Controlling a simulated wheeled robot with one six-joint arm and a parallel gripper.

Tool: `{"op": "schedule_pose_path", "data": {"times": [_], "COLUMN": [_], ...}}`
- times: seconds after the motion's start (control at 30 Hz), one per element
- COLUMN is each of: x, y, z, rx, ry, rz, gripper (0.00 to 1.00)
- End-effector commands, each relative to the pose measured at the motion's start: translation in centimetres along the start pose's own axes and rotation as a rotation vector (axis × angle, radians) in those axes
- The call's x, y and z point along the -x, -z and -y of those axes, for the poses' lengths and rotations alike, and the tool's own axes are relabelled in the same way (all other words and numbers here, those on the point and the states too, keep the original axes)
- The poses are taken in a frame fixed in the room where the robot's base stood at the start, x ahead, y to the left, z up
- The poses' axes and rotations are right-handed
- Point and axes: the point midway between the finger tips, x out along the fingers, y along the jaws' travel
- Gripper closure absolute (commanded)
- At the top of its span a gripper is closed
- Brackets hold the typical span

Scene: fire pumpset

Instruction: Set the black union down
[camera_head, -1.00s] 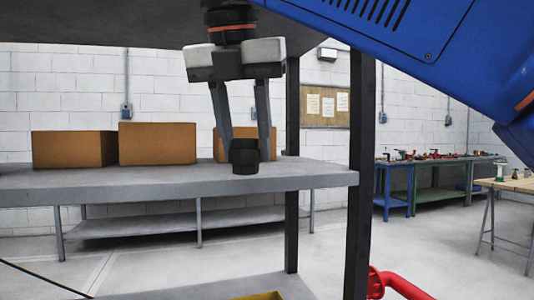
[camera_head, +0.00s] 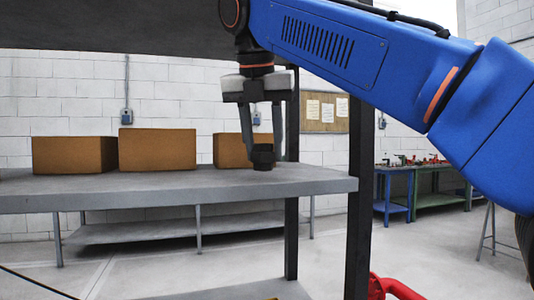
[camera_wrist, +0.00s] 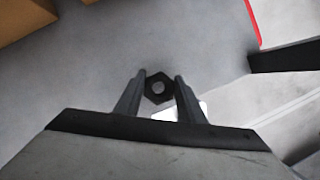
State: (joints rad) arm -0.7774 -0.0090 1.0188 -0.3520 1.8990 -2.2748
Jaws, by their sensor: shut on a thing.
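The black union (camera_head: 263,157) is a small dark fitting between my fingertips, low over the grey shelf (camera_head: 180,185) near its right end. In the head view its bottom looks very close to the shelf top; I cannot tell whether it touches. My gripper (camera_head: 263,145) points down and is shut on it. In the wrist view the union (camera_wrist: 159,88) shows as a hexagon with a round grey centre, held between the two fingertips (camera_wrist: 160,84).
Several cardboard boxes (camera_head: 157,149) stand on the shelf to the left, one (camera_head: 232,150) just behind my gripper. A dark upright post (camera_head: 291,215) rises near the shelf's right end. A dark upper shelf (camera_head: 120,25) hangs above. The shelf's front middle is clear.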

Motion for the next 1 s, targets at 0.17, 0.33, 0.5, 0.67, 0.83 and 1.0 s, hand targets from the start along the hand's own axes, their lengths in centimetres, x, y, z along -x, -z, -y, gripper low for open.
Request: {"op": "schedule_pose_path", "data": {"times": [0.17,0.33,0.5,0.67,0.83,1.0], "x": [-0.6,-1.1,-2.1,-2.6,-2.6,-2.8], "y": [-1.3,-2.7,-2.5,-2.3,-2.3,-2.2], "z": [0.0,0.0,0.1,0.0,0.0,0.0], "rx": [-0.003,-0.003,0.0,0.0,-0.001,0.0], "ry": [0.001,0.0,0.0,-0.001,-0.001,0.0], "rz": [0.0,0.001,0.0,0.001,0.001,0.0], "gripper": [0.98,0.98,0.98,0.98,0.98,0.98]}}
